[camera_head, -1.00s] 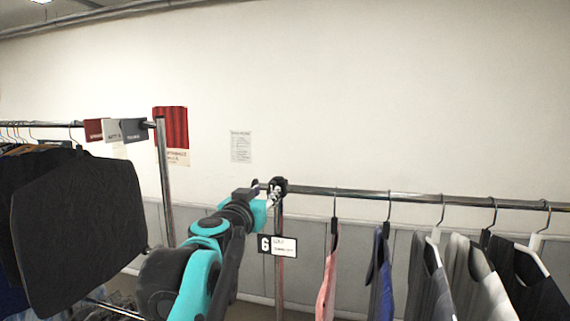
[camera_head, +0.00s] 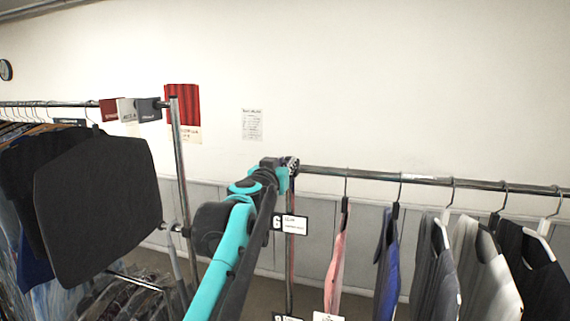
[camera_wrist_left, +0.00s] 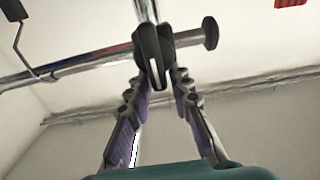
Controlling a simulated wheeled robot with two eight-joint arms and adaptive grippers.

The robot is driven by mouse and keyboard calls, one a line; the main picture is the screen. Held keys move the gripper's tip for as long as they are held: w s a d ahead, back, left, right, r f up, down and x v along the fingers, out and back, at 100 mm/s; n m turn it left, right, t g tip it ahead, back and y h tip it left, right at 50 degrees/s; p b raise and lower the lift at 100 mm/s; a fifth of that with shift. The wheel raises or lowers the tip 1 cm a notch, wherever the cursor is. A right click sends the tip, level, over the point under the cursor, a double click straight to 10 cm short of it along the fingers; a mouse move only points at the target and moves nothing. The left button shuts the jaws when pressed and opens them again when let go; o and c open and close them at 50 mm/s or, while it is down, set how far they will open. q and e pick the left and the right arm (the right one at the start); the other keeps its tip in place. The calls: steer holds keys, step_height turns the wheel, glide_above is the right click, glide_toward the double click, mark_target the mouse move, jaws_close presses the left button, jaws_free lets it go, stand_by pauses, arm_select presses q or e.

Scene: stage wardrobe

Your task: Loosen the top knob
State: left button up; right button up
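The rack's top corner fitting (camera_head: 292,165) joins the upright post (camera_head: 290,250) to the hanging rail (camera_head: 430,181). My left gripper (camera_head: 279,166) is at this fitting; in the head view its fingers overlap it. In the left wrist view my two fingers (camera_wrist_left: 166,80) lean inward around the lower end of a dark rounded piece (camera_wrist_left: 153,50) on the rail. I cannot tell whether they touch it or grip it. My right gripper is out of view.
Several garments hang from the rail to the right, the nearest a pink one (camera_head: 336,265). A sign with a 6 (camera_head: 291,224) is on the post below my gripper. Another rack with dark clothes (camera_head: 97,205) stands at left.

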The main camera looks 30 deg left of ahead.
arm_select(q)
jaws_close()
steer(key=shift+s+a+f+n+b, duration=0.15)
steer(key=shift+a+f+n, duration=0.35)
steer(key=shift+n, duration=2.45)
steer(key=shift+s+a+f+n+b, duration=0.1)
steer(key=shift+a+f+n+b, duration=0.3)
steer(key=shift+n, duration=2.5)
steer(key=shift+s+a+f+n+b, duration=0.1)
steer(key=shift+a+f+n, duration=0.45)
steer(key=shift+n, duration=2.4)
steer(key=shift+f, duration=0.1)
steer(key=o, duration=0.6)
jaws_free()
steer(key=shift+d, duration=0.1)
